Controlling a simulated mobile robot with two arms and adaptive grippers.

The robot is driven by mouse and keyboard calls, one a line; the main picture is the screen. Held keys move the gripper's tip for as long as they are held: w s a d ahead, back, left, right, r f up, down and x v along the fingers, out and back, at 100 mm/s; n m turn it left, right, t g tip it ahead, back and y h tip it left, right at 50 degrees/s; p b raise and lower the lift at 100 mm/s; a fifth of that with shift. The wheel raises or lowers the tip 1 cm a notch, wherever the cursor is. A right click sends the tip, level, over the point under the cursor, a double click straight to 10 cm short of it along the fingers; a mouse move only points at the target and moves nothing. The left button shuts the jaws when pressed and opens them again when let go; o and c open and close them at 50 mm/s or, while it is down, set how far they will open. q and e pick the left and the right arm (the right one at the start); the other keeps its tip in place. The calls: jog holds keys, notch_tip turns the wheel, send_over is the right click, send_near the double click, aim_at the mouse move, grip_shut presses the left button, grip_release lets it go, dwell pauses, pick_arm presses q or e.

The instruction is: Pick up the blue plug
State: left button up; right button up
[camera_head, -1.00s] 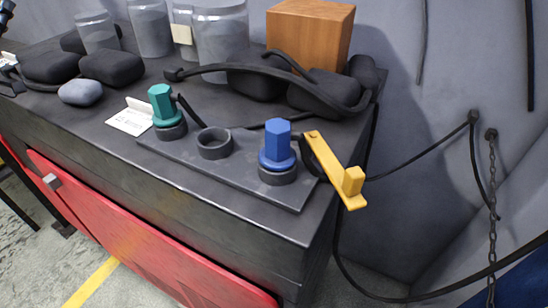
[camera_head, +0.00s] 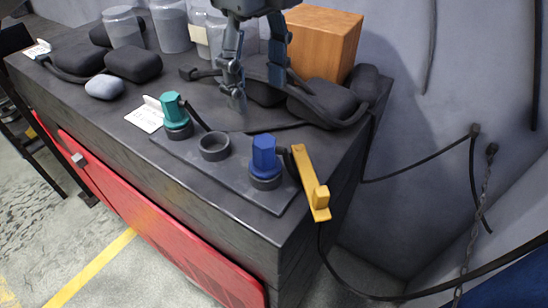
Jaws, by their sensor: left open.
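The blue plug (camera_head: 264,157) stands upright in the right-hand ring of a dark plate (camera_head: 225,176) on the bench top. It has a hexagonal top and a wider round collar. My left gripper (camera_head: 256,100) hangs from the top of the view, behind and above the plate. Its two fingers are spread apart with nothing between them. It is apart from the blue plug, which is in front of it and slightly right. My right gripper does not show.
A teal plug (camera_head: 173,111) stands in the left ring, and the middle ring (camera_head: 214,147) is empty. A yellow handle (camera_head: 311,183) lies close right of the blue plug. Black pouches (camera_head: 325,104), clear jars (camera_head: 168,27) and a wooden box (camera_head: 326,40) fill the back.

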aim_at(265, 141)
pick_arm(q)
notch_tip(265, 141, down, 8)
jog(key=shift+r+p, duration=0.15)
jog(key=shift+p, duration=0.5)
jog(key=f, duration=0.1)
jog(key=f+p, duration=0.2)
jog(key=f, duration=0.1)
jog(key=shift+w+d, duration=0.3)
jog(key=shift+w, duration=0.05)
jog(key=shift+f+p, duration=0.3)
jog(key=shift+f, duration=0.35)
grip_shut()
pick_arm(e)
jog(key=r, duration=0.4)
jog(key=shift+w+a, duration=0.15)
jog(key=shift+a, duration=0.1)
